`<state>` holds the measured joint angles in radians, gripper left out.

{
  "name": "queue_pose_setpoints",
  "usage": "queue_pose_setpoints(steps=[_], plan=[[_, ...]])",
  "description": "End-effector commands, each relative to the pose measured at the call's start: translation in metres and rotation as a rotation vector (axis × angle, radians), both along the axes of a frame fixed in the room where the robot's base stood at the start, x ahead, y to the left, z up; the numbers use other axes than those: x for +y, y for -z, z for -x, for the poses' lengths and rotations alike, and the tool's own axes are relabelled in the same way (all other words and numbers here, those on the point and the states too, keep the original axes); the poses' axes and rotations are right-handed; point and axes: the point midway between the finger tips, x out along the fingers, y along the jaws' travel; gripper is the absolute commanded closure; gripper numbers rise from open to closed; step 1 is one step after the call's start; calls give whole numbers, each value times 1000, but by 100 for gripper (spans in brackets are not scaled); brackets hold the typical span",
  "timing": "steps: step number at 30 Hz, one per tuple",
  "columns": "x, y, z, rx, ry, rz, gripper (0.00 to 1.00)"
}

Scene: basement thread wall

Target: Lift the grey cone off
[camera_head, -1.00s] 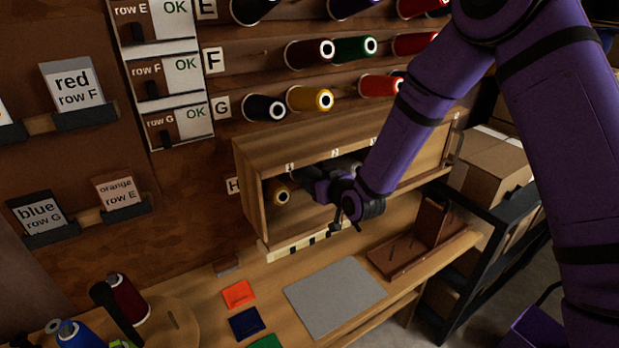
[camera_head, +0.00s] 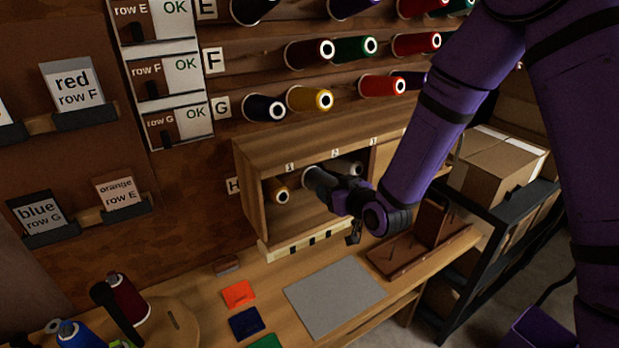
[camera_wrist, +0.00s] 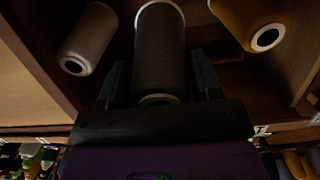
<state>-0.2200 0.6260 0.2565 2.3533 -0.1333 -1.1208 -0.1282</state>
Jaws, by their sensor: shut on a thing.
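The grey cone (camera_head: 319,180) is a dark grey thread cone with pale ends, at the place marked 2 in the wooden box on the wall. My gripper (camera_head: 338,192) is shut on it, and the cone sticks out from the jaws toward the upper left. In the wrist view the grey cone (camera_wrist: 160,55) lies between the two fingers (camera_wrist: 160,80). The wrist view does not show clearly whether it is fully clear of its peg. The wooden box (camera_head: 243,181) is open at the front, and its floor shows below the cone.
An orange-yellow cone (camera_head: 279,190) sits left of the grey cone; a pale cone (camera_wrist: 88,38) sits on its other side. The box's upper edge is close above. Below, the bench holds a grey mat (camera_head: 333,297) and a brown peg stand (camera_head: 410,253).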

Motion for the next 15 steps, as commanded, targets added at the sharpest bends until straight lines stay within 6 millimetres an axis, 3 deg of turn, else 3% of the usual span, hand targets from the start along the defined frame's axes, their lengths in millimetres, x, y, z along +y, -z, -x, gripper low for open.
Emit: queue_pose_setpoints(steps=[15], plan=[[-19, -8, 29, -1, 0, -1, 62]])
